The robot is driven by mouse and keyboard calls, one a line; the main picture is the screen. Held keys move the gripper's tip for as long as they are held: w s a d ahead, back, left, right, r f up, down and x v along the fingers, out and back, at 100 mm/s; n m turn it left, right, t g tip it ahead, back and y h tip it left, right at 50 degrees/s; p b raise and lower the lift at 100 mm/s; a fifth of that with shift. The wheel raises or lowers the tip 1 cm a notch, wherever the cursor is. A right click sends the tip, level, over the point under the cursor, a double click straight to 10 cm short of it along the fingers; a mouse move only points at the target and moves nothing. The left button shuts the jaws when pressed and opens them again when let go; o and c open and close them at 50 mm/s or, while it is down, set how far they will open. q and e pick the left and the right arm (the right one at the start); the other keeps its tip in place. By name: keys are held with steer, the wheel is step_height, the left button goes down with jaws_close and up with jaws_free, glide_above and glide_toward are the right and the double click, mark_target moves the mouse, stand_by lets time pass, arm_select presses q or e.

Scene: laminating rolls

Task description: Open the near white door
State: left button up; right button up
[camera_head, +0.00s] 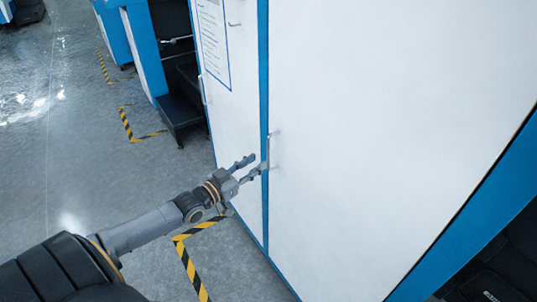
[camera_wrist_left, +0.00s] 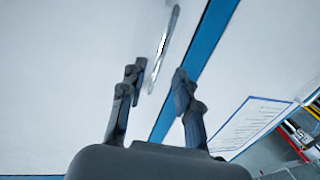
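The near white door (camera_head: 390,110) fills the right half of the head view and is shut in its blue frame. Its thin metal handle (camera_head: 270,148) sits near the door's left edge. My left gripper (camera_head: 256,165) is in front of the handle, with its fingers apart. In the left wrist view the handle (camera_wrist_left: 164,48) runs slanted between and beyond the two fingertips of the open gripper (camera_wrist_left: 160,82). It looks closer to the left finger; I cannot tell whether they touch. My right gripper is not in view.
A second white panel with a posted sheet (camera_head: 213,40) stands left of the blue frame post (camera_head: 264,90). Black-and-yellow floor tape (camera_head: 190,265) runs below my left arm. The grey floor (camera_head: 60,150) at left is open. A black step (camera_head: 180,112) juts out farther back.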

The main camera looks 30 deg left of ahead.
mark_target(269, 169)
arm_select(q)
steer(key=w, duration=0.3)
steer(key=w+d, duration=0.1)
steer(key=w, duration=0.2)
steer(key=shift+w+d, duration=0.15)
steer(key=shift+w, duration=0.05)
jaws_close()
